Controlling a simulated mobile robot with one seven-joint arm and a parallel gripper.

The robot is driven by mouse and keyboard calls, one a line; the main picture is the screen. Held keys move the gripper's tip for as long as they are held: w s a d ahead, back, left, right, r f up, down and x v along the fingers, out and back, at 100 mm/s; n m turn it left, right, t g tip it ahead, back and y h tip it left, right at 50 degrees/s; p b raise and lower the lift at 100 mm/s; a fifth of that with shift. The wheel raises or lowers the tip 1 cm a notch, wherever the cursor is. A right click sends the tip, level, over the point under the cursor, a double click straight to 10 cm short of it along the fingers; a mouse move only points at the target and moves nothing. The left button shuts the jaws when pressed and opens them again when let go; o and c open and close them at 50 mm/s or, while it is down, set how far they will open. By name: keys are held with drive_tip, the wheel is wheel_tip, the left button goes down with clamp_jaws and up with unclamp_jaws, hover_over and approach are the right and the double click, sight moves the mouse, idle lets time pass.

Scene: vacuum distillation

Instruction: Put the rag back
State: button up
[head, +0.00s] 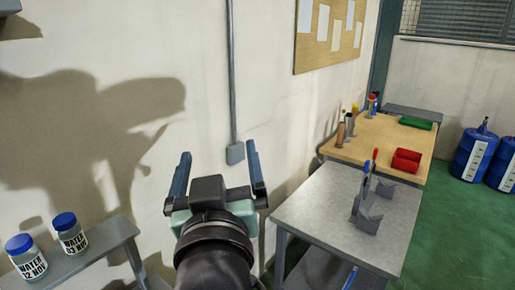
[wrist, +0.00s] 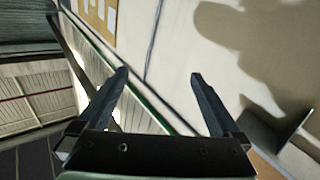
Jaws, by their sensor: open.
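My gripper (head: 219,172) is raised in front of the pale wall in the head view, its two dark fingers wide apart with nothing between them. The wrist view shows the same open fingers (wrist: 161,76) with wall behind them. I see no rag in either view.
A grey metal table (head: 310,213) with grey metal holders (head: 369,212) stands right of my gripper. Behind it is a wooden-topped table (head: 375,137) with a red bin (head: 406,161) and green tray (head: 415,123). Two water jars (head: 70,234) stand on a shelf (head: 95,246) at lower left.

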drive_tip(key=s+d+r+m+t+h, duration=0.1)
drive_tip(key=s+r+t, duration=0.3)
drive_tip(key=r, duration=0.6)
drive_tip(key=s+d+r+m+t+h, duration=0.1)
drive_tip(key=s+d+r+t, duration=0.3)
drive_tip(key=s+r, duration=0.4)
wheel_tip(320, 180, up, 3)
drive_tip(key=shift+f+m, duration=0.15)
drive_tip(key=shift+m, duration=0.45)
drive_tip(key=shift+d, duration=0.1)
wheel_tip(320, 180, down, 8)
drive_tip(key=b, duration=0.7)
drive_tip(key=shift+r, duration=0.25)
